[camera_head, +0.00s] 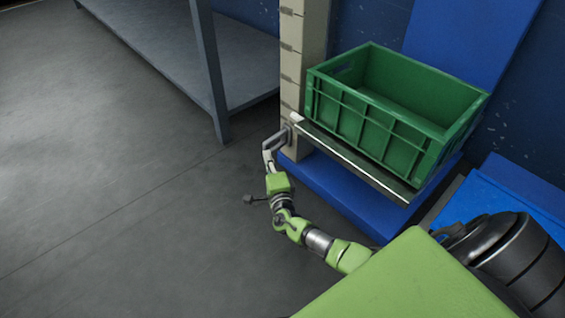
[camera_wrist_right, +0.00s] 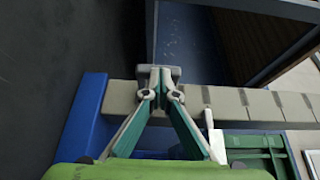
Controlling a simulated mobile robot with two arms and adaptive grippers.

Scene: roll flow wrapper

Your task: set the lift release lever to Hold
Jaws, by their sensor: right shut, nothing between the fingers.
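My right gripper (camera_head: 283,137) reaches up to the left side of the beige post (camera_head: 291,70), beside the front left corner of the lift platform. In the right wrist view, the fingers of the right gripper (camera_wrist_right: 160,76) come together at the tips, with nothing seen held between them. A small grey block shows right at the fingertips; I cannot tell whether it is the finger pads or part of the lever. The lift release lever cannot be clearly told apart from the gripper in either view, and its setting cannot be read. My left gripper is not in view.
A green crate (camera_head: 393,143) stands on the lift platform (camera_head: 352,162) right of the post. Below lies a blue base (camera_head: 340,196). A grey shelf table (camera_head: 212,75) stands behind at left. The floor (camera_head: 100,170) on the left is clear.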

